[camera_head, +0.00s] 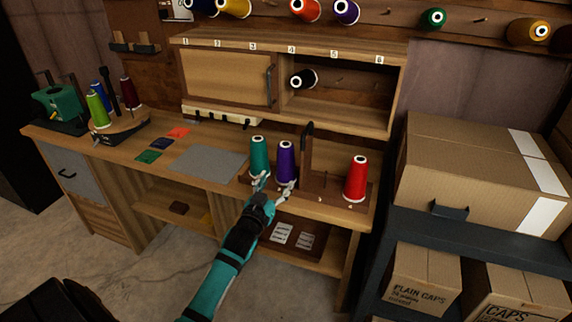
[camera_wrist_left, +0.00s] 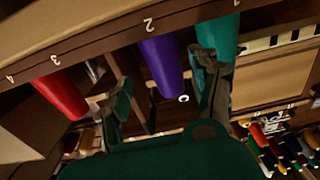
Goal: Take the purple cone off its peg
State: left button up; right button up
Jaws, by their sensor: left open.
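The purple cone (camera_head: 286,164) stands upright on the numbered rack at the front of the bench, between a teal cone (camera_head: 259,155) on its left and a brown upright post (camera_head: 305,160) on its right. My left gripper (camera_head: 274,184) is open at the front of the rack, low by the purple cone, one finger near the teal cone's base. In the left wrist view the purple cone (camera_wrist_left: 162,66) shows between the spread fingers of the left gripper (camera_wrist_left: 162,82), near the number 2. I cannot tell whether the fingers touch it. My right gripper is not in view.
A red cone (camera_head: 355,179) stands at the rack's right end. Another purple cone (camera_head: 346,11) hangs on the wall above the cabinet (camera_head: 226,78). A grey mat (camera_head: 208,163) lies left of the rack. Boxes (camera_head: 470,170) fill the shelf on the right.

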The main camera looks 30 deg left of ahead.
aim_at(282, 169)
pick_arm(q)
jog(key=x, duration=0.4)
jog(key=shift+w, duration=0.1)
jog(key=x, duration=0.5)
jog(key=shift+w+a+r, duration=0.1)
jog(key=shift+a+r, duration=0.05)
jog(key=shift+r, duration=0.05)
jog(key=shift+r, duration=0.1)
jog(key=c, duration=1.1)
notch_tip(282, 169, up, 18)
jog(key=shift+p, duration=0.6)
